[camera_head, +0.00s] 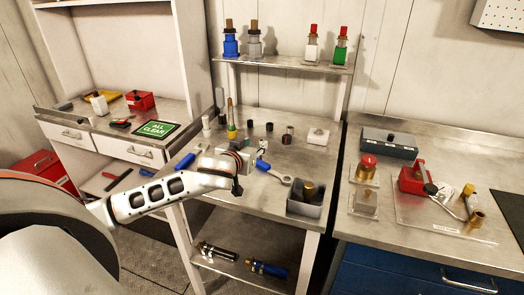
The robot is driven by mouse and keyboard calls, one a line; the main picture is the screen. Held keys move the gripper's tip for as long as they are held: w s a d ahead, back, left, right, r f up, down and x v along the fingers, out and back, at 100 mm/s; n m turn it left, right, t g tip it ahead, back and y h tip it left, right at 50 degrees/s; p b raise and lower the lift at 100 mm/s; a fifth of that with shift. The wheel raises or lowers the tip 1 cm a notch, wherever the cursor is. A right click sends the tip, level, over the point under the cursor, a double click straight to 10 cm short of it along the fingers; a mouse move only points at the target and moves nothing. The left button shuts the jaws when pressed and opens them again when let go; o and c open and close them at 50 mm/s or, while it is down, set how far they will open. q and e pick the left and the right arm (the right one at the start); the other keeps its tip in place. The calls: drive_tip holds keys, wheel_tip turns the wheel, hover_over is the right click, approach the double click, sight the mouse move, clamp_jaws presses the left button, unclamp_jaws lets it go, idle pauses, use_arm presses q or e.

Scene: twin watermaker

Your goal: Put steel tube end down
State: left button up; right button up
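My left arm comes in from the left, and its gripper (243,158) is over the middle of the steel bench (230,198). Its fingers are small and partly hidden by the wrist, so I cannot tell whether they are open or shut. I cannot pick out the steel tube end for sure; it may be hidden at the gripper. A steel-coloured cylinder with dark ends (218,252) and a blue-ended one (266,269) lie on the shelf under the bench. My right gripper is not in view.
Around the gripper are blue-handled tools (185,162), a ring-ended wrench (281,178) and several small dark cylinders. A grey bin (305,205) with a brass piece stands at the bench's front right. Bottles (231,44) line the upper shelf. The right counter (450,150) carries red and brass fittings.

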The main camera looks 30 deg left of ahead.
sight(260, 142)
use_arm(q)
drive_tip(key=x, duration=0.7)
drive_tip(key=shift+w+d+f, duration=0.1)
drive_tip(key=shift+d+f, duration=0.05)
drive_tip(key=shift+f, duration=0.15)
clamp_jaws()
